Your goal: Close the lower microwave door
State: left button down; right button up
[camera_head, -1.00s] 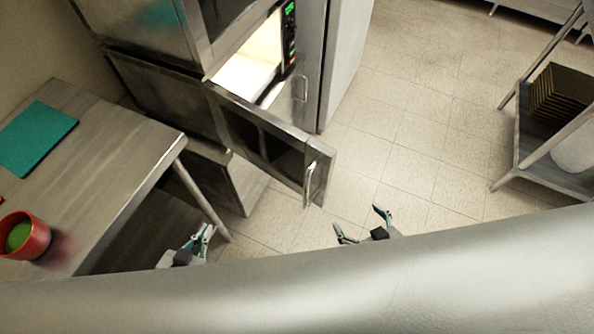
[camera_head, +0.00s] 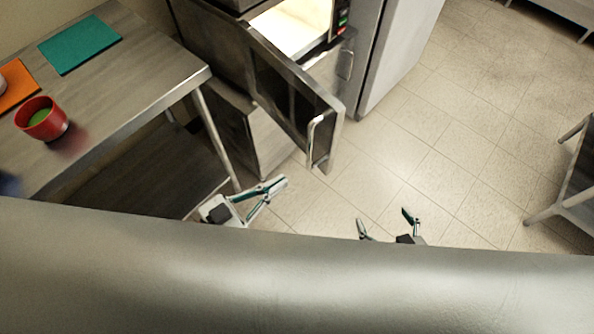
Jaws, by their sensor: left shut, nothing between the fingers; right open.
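The lower microwave door (camera_head: 272,82) stands wide open in the camera_head view, swung out toward me, with a dark window and a vertical metal handle (camera_head: 314,140) near its free edge. The lit, pale cavity of the microwave (camera_head: 292,24) shows behind it. My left gripper (camera_head: 279,184) is shut and empty, below and left of the handle in the picture and apart from the door. My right gripper (camera_head: 382,216) is open and empty, lower right of the handle, over the floor. The wrists are partly hidden by a grey curved part of my body.
A steel table (camera_head: 150,75) on the left bears a teal board (camera_head: 80,46), an orange board (camera_head: 16,86) and a red container (camera_head: 42,119) with something green inside. A rack (camera_head: 578,185) stands at the right edge. Floor (camera_head: 445,150) is clear between.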

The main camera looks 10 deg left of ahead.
aim_at(331, 148)
pick_arm(q)
jog(key=x, duration=1.3)
jog(key=shift+w, duration=0.1)
